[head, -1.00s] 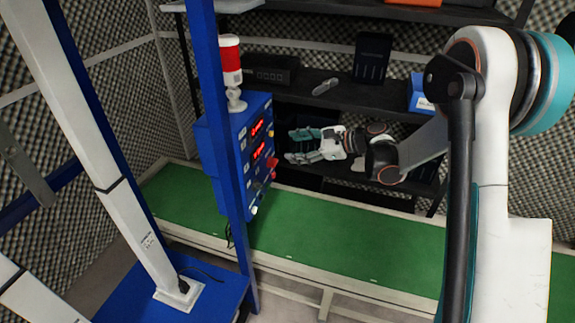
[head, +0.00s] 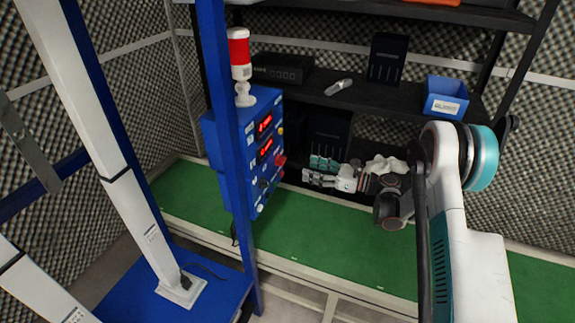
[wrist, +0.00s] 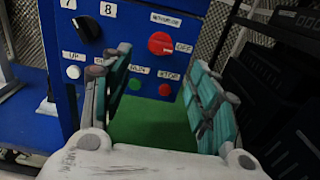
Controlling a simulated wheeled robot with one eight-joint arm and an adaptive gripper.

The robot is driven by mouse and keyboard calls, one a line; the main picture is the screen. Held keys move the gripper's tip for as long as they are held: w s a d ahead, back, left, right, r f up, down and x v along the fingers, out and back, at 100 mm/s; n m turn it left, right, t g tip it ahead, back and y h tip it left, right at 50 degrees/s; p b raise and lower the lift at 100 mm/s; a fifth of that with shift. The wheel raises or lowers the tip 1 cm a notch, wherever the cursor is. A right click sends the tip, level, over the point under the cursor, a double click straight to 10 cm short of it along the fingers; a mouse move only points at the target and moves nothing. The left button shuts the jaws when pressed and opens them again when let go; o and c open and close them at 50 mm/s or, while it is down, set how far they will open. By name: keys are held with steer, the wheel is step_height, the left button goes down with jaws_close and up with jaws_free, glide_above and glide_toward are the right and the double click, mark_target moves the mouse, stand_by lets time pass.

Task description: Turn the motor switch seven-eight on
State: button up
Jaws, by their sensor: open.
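The blue control box (head: 240,140) is mounted on the blue post, with its panel facing right. In the wrist view, a black knob (wrist: 87,27) sits on the panel (wrist: 125,30) under the labels 7 and 8. A large red knob marked OFF (wrist: 160,43) is to its right. Below are a white button (wrist: 73,72), a green button (wrist: 134,84) and a red button (wrist: 164,89). My gripper (head: 318,171) is open and empty, to the right of the panel and apart from it. In the wrist view my gripper (wrist: 157,60) has its fingers spread, below and right of the black knob.
A red-and-white signal lamp (head: 240,62) stands on the box. A green conveyor belt (head: 320,245) runs below. Dark shelves (head: 375,100) behind hold a blue bin (head: 446,97) and black boxes. The blue post (head: 232,150) stands in front of the box.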

mark_target(282, 161)
steer(key=b+x, duration=0.2)
steer(key=x, duration=0.8)
steer(key=shift+b, duration=0.3)
steer(key=c, duration=1.1)
